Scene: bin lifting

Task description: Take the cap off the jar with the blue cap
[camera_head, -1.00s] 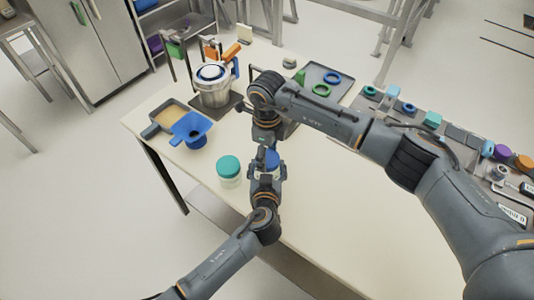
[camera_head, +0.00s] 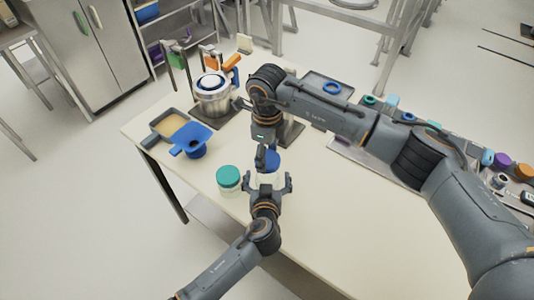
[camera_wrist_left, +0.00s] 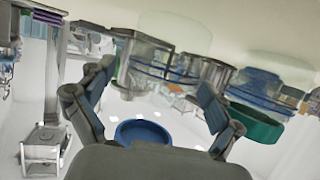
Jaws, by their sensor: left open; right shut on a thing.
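The blue cap (camera_head: 272,160) is at the fingertips of my right gripper (camera_head: 266,158), which is shut on it from above. The jar (camera_head: 267,179) under it is pale and partly hidden by my grippers. In the left wrist view, a blue round piece (camera_wrist_left: 143,132), seemingly the cap, shows apart from the clear jar (camera_wrist_left: 155,60). My left gripper (camera_head: 269,182) is open just in front of the jar, its fingers spread at either side. A second jar with a green cap (camera_head: 229,174) stands just left; its green cap also shows in the left wrist view (camera_wrist_left: 258,126).
A blue funnel (camera_head: 191,138), a tray of tan contents (camera_head: 168,124) and a metal pot (camera_head: 212,97) stand at the back left of the table. Small items line the right edge. The table (camera_head: 345,215) is clear at front right.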

